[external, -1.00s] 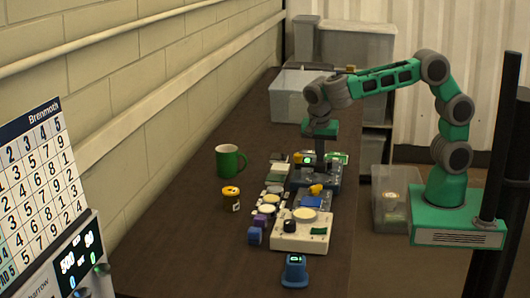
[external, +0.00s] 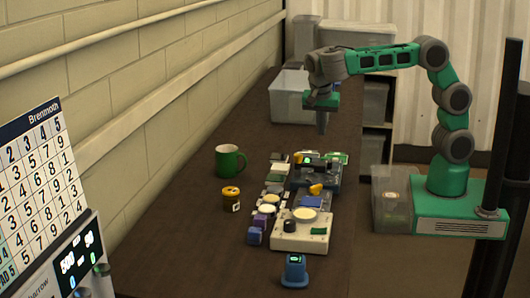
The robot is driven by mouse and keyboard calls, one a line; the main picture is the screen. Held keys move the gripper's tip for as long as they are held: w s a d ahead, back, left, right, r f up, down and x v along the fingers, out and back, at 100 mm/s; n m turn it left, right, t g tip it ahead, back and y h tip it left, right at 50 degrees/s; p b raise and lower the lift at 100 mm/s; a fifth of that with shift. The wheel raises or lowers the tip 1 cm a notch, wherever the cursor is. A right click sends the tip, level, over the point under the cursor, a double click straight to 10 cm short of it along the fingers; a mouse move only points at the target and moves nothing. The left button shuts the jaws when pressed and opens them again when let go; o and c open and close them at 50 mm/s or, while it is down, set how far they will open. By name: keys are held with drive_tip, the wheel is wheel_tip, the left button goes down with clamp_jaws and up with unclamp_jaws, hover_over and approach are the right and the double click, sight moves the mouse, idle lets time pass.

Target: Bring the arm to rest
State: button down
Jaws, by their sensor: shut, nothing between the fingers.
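My gripper (external: 322,128) is shut and empty, pointing down above the back part of the dark bench (external: 190,225). It hangs clear above a dark blue device (external: 325,178) with a small lit display. My green and grey arm reaches leftward from its base at the right. The fingertips are small in this view.
A cream box with a dial (external: 300,236) stands in front of the dark device, and a blue gadget (external: 295,271) is nearer. Small blocks and discs lie along the left. A green mug (external: 228,161) and a yellow-topped jar (external: 231,198) stand apart. Clear bins (external: 290,95) are behind.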

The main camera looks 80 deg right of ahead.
drive_tip(key=shift+a+r, duration=0.15)
drive_tip(key=shift+r, duration=0.2)
drive_tip(key=s+d+n+t, duration=0.1)
drive_tip(key=s+d+n, duration=0.3)
drive_tip(key=n, duration=0.3)
drive_tip(key=s+a+f+n+t+y, duration=0.3)
drive_tip(key=s+a+f+n, duration=0.1)
drive_tip(key=s+n, duration=0.6)
drive_tip(key=shift+a+f+n+y, duration=0.2)
drive_tip(key=shift+f+n+y, duration=0.2)
drive_tip(key=shift+f+n, duration=0.45)
drive_tip(key=shift+s, duration=0.15)
idle(0.9)
